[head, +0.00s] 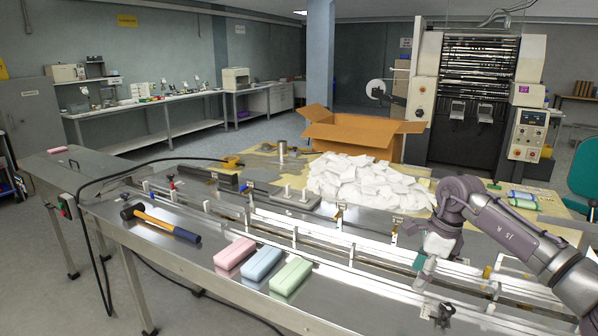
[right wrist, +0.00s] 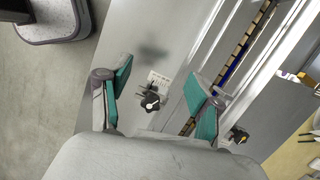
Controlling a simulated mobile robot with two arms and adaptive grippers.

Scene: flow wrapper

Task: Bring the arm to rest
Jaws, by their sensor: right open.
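My right arm comes in from the right in the head view and bends down over the right part of the steel machine bed (head: 200,262). My right gripper (head: 424,270) hangs below the wrist, above the bed's guide rails. In the right wrist view the right gripper (right wrist: 160,97) has its two teal-padded fingers wide apart with nothing between them. Below it are bare metal, a small label and black knobs (right wrist: 150,99). My left gripper is not in either view.
Pink, blue (head: 261,263) and green bars lie along the bed's front edge, with a hammer (head: 160,223) to their left. A pile of white packets (head: 365,183) and an open cardboard box (head: 350,135) are behind. A green-white packet (head: 522,200) lies behind my right arm.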

